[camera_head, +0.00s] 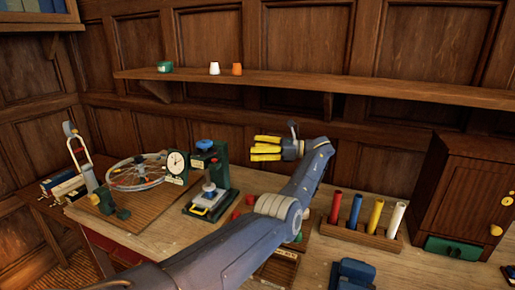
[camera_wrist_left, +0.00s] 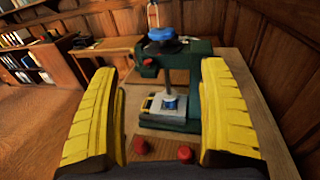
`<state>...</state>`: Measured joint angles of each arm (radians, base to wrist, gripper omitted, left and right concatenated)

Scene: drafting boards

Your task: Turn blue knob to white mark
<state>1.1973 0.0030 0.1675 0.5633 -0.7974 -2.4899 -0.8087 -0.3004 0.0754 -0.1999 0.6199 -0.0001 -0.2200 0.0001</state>
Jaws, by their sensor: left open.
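The blue knob (camera_head: 205,144) sits on top of a green press-like stand (camera_head: 222,165). In the left wrist view the blue knob (camera_wrist_left: 162,34) is above a grey post, between and beyond my fingertips. A white mark cannot be made out in either view. My left gripper (camera_head: 265,148), with yellow fingers, is open and empty, to the right of the stand and apart from it. In the left wrist view its fingers (camera_wrist_left: 165,105) are spread wide on either side of the green stand. My right gripper is not in view.
A dial gauge (camera_head: 176,163) and a spoked wheel (camera_head: 137,172) stand left of the stand. Red knobs (camera_wrist_left: 185,153) lie in front of it. A rack of coloured cylinders (camera_head: 362,235) and a wooden cabinet (camera_head: 460,190) are at right. A shelf (camera_head: 330,83) runs along the wall.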

